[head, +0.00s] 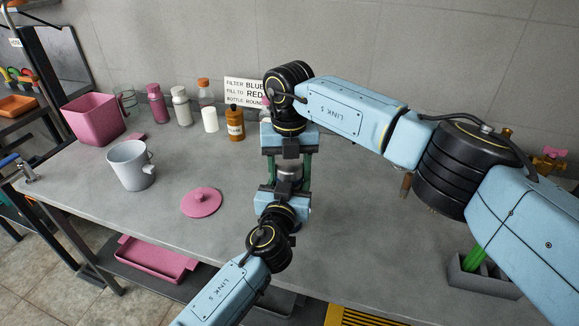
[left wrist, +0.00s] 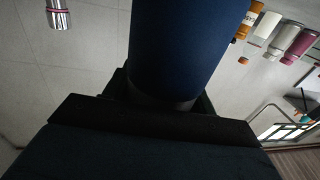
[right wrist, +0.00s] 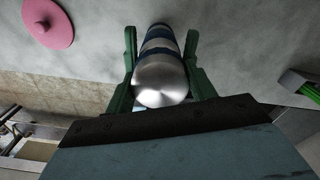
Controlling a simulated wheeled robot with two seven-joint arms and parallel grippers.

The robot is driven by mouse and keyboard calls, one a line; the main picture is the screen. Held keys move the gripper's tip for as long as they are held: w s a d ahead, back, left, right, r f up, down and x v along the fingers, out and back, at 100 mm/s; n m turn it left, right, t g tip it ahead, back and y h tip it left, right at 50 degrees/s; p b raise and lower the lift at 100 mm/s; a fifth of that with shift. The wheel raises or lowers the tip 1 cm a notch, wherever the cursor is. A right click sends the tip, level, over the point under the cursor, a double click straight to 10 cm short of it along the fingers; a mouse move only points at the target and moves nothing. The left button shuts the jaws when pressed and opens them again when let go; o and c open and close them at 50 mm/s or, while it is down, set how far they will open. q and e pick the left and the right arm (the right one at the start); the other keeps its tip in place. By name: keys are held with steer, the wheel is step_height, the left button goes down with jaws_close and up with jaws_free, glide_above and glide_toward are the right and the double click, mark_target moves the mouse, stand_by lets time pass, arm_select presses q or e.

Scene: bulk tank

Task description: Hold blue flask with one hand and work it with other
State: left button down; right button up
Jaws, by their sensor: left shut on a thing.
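The blue flask stands upright between my two grippers. Its silver top (head: 290,170) shows in the head view, and its dark blue body (left wrist: 190,45) fills the middle of the left wrist view. My left gripper (head: 286,187) is shut on the flask body from the near side; its fingers are mostly hidden. My right gripper (head: 289,163) comes from above, its green fingers apart on either side of the silver top. The right wrist view shows the rounded silver end (right wrist: 160,82) between these fingers, with gaps beside it.
A pink lid (head: 202,202) and a white jug (head: 130,165) stand left on the grey bench. A pink bin (head: 94,119), several bottles and a sign (head: 242,91) line the back. A grey holder (head: 483,277) with green items sits at right.

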steer(key=c, duration=0.5)
steer(key=n, duration=0.3)
steer(key=o, duration=1.1)
steer(key=shift+c, duration=0.2)
steer(key=shift+r, duration=0.1)
